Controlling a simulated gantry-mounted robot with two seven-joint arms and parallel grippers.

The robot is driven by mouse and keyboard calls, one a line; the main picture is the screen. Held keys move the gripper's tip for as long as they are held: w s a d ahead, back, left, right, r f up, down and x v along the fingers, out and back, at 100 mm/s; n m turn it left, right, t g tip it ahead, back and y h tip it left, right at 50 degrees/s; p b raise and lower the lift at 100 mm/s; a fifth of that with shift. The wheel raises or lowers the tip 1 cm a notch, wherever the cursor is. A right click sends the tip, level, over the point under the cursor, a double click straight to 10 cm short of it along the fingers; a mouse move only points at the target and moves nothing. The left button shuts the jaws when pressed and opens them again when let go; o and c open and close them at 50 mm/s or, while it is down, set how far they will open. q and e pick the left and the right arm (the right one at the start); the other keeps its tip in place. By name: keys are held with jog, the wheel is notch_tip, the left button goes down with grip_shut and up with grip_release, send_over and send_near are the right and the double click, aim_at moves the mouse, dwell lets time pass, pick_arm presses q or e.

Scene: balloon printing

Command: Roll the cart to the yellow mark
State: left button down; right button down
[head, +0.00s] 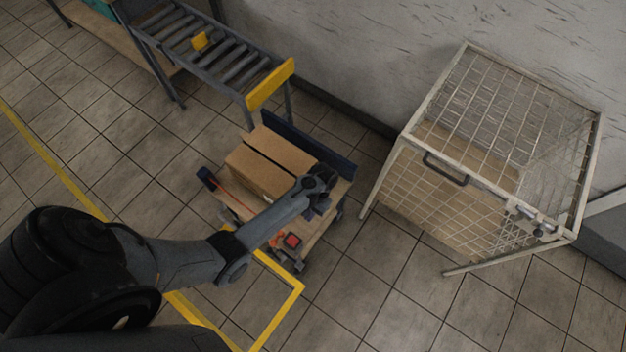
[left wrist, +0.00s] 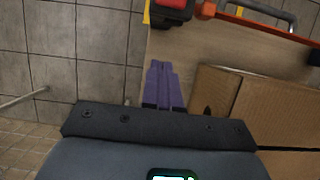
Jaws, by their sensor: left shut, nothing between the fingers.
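The cart (head: 308,238) is a low wooden platform with a dark blue board along its far side. It carries cardboard boxes (head: 258,173). The yellow mark (head: 282,312) is an outline on the floor in front of the cart, partly hidden by my left arm. My left gripper (head: 321,204) is over the right part of the cart, beside the boxes. In the left wrist view its purple fingers (left wrist: 160,68) are together and empty above the wooden deck (left wrist: 185,50), next to a box (left wrist: 275,105). Whether they touch the deck is unclear. My right gripper is not in view.
A wire cage (head: 480,150) stands right of the cart. A roller conveyor (head: 205,45) with a yellow end bar is behind it, near the wall. A red-and-black part (head: 291,241) sits at the cart's near edge. Tiled floor is clear at the lower right.

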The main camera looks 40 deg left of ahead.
pick_arm(q)
jog(key=shift+s+d+f+p, duration=0.15)
jog(key=shift+s+f, duration=0.3)
jog(key=shift+s, duration=0.4)
jog(key=shift+s+d+f+p, duration=0.1)
jog(key=shift+s+f+p, duration=0.1)
jog(key=shift+s+f, duration=0.45)
jog(key=shift+s+d+f+p, duration=0.15)
jog(key=shift+s+f, duration=0.15)
jog(key=shift+s, duration=0.7)
jog(key=shift+s, duration=0.15)
